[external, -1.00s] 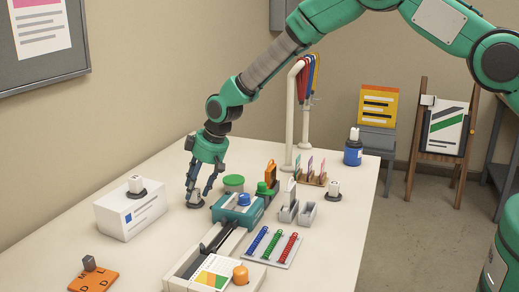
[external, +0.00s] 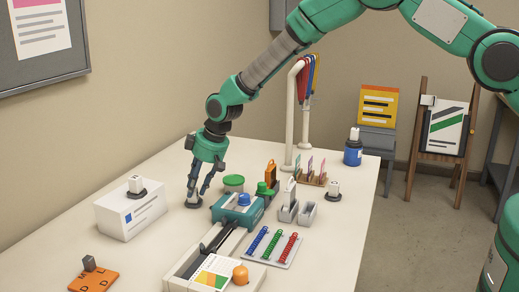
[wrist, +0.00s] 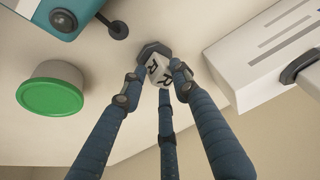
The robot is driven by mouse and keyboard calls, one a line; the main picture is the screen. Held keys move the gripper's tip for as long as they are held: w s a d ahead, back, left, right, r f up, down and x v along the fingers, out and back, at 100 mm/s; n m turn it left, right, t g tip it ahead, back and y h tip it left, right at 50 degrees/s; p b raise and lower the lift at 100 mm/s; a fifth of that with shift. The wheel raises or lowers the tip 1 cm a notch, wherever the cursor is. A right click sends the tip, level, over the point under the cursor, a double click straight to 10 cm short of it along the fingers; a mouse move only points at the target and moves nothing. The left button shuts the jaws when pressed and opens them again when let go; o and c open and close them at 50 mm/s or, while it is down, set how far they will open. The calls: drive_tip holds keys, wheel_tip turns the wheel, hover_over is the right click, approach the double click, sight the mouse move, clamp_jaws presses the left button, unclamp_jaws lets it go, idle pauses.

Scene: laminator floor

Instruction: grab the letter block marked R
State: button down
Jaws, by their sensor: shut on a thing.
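The letter block marked R (wrist: 157,71) is a small pale cube with dark R marks on its faces. In the wrist view it sits between the fingertips of my gripper (wrist: 155,82), which is shut on it. A dark base (wrist: 152,48) lies under or just behind the block. In the external view my gripper (external: 197,194) points down at the table, left of the teal machine. The block is hidden by the fingers there, and a dark base (external: 193,204) shows at their tips. I cannot tell whether the block is clear of the base.
A green-lidded tub (wrist: 50,97) and the teal laminator (external: 238,208) stand close by on the right in the external view. A white box (external: 130,214) with another block (external: 135,184) on top stands to the left. Bare table lies in front of my gripper.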

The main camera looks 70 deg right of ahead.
sight(196, 188)
wheel_tip(196, 188, up, 10)
idle(0.6)
drive_tip(key=shift+w, duration=0.1)
drive_tip(key=shift+d, duration=0.15)
